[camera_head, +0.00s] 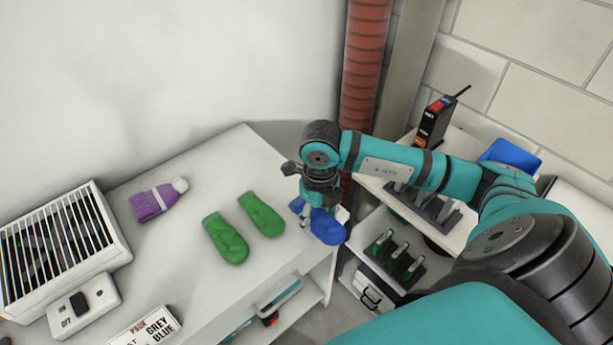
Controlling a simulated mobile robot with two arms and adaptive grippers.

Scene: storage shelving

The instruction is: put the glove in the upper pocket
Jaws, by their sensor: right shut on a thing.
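My right gripper (316,212) points down at the right edge of the white top and is shut on a blue glove (329,230). Blue shows on both sides of the fingers, which hide part of it; I cannot tell whether it touches the top. Two green mitten-shaped gloves (225,238) lie side by side on the white top, left of the gripper. I cannot make out an upper pocket in this view. My left gripper is not in view.
On the white top (160,245) are a purple knit hat (159,199), a white slatted box (62,250), a switch box (83,305) and a lettered sign (146,330). Shelving at right holds a black radio (437,118), a blue item (510,157) and racks. A red ribbed pipe (365,65) stands behind.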

